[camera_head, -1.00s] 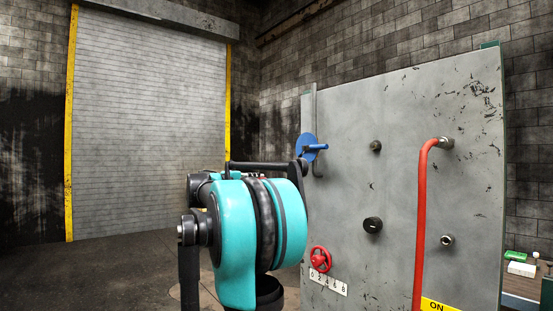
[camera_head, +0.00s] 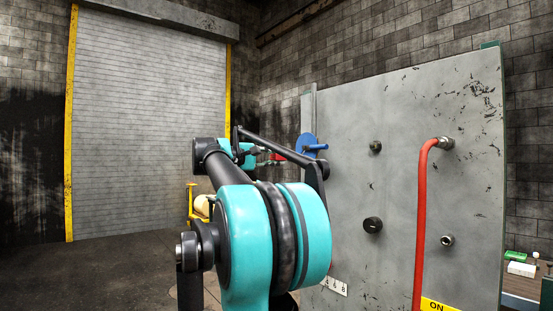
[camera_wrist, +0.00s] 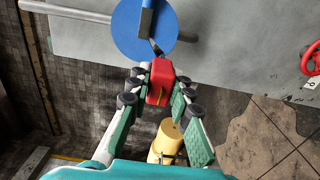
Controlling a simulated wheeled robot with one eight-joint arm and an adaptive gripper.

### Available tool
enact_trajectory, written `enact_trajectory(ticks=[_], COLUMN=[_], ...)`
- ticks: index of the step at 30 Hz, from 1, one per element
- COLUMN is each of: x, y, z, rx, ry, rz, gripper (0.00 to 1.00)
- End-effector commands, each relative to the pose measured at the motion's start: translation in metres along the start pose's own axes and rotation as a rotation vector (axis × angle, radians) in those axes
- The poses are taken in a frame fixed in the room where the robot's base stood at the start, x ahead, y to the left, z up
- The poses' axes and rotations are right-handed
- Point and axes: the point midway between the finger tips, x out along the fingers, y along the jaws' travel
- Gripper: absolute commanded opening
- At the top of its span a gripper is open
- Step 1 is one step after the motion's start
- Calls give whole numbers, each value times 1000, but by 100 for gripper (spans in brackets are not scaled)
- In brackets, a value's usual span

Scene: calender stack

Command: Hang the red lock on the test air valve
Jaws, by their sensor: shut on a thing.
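The red lock (camera_wrist: 158,72) is between the fingers of my gripper (camera_wrist: 160,84), which is shut on it. In the head view a small red part of the lock (camera_head: 277,157) shows beside the gripper (camera_head: 268,158). A blue disc with a lever (camera_wrist: 128,32) is just beyond the lock, on a grey pipe; it also shows in the head view (camera_head: 308,139). No label shows that it is the test air valve. The dark shackle end of the lock appears close to the disc's lower edge; whether they touch, I cannot tell.
A red handwheel (camera_wrist: 310,58) is at the right in the wrist view. A yellow object (camera_wrist: 165,143) stands on the floor below my gripper.

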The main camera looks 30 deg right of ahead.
Motion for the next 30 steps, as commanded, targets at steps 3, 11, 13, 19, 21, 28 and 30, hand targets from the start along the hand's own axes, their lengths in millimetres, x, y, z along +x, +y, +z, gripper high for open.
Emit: enact_trajectory(ticks=[3, 11, 13, 19, 21, 28, 30], x=[6, 26, 32, 40, 40, 40, 40], y=[0, 0, 0, 0, 0, 0, 0], z=[0, 0, 0, 0, 0, 0, 0], rx=[0, 0, 0, 0, 0, 0, 0], ry=[0, -1, -2, 1, 1, 1, 1], rz=[0, 0, 0, 0, 0, 0, 0], gripper=[0, 0, 0, 0, 0, 14, 5])
